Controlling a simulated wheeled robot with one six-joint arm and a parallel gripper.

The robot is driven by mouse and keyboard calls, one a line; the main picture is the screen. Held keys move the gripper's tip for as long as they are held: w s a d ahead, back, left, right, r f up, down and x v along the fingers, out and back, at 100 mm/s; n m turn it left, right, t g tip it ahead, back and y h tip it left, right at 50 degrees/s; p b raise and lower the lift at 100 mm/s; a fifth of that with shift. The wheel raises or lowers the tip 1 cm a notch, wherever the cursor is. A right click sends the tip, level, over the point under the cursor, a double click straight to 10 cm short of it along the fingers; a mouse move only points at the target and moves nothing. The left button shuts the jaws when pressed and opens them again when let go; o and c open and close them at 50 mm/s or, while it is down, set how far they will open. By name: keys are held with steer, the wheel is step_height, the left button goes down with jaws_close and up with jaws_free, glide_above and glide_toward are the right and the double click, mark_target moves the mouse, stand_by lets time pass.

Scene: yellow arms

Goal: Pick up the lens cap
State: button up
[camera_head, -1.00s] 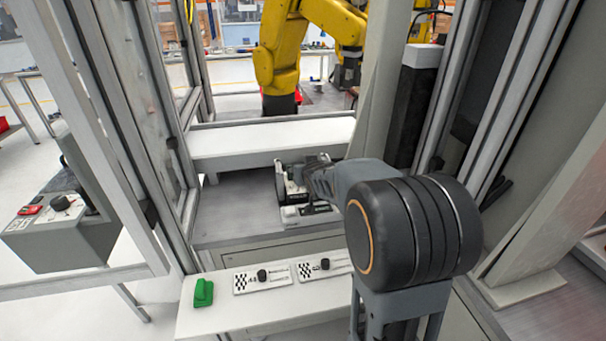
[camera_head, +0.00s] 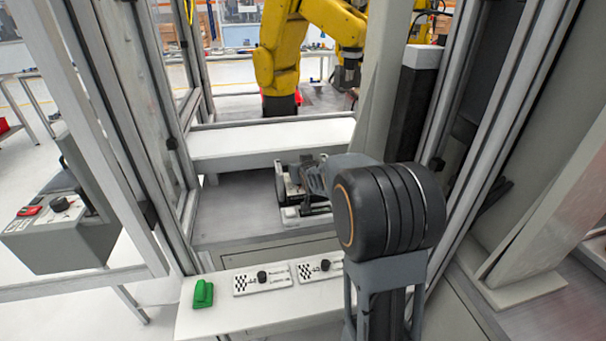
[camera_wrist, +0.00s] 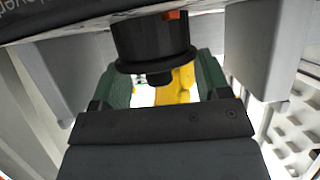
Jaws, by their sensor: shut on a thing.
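My gripper (camera_head: 294,182) is low over the grey work surface in the head view, small and partly hidden by my own arm. In the wrist view, two green fingers of my gripper (camera_wrist: 160,70) stand either side of a black round stepped piece (camera_wrist: 152,42) with a wider rim and a small stub. This piece seems to be the lens cap, and my gripper is shut on it. Its upper end is cut off by the dark edge at the top of the picture. The lens cap cannot be made out in the head view.
A white shelf (camera_head: 270,138) crosses behind my gripper. A white ledge (camera_head: 240,312) in front carries a green block (camera_head: 203,293) and labelled plates with black knobs (camera_head: 262,277). A metal frame post (camera_head: 150,140) stands left. A yellow robot arm (camera_head: 280,60) is behind.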

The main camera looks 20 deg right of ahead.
steer(key=c, duration=0.3)
steer(key=shift+r, duration=0.15)
steer(key=shift+r, duration=0.6)
step_height(320, 180, up, 26)
steer(key=p, duration=2.3)
steer(key=shift+a+r, duration=0.1)
steer(key=shift+r, duration=0.05)
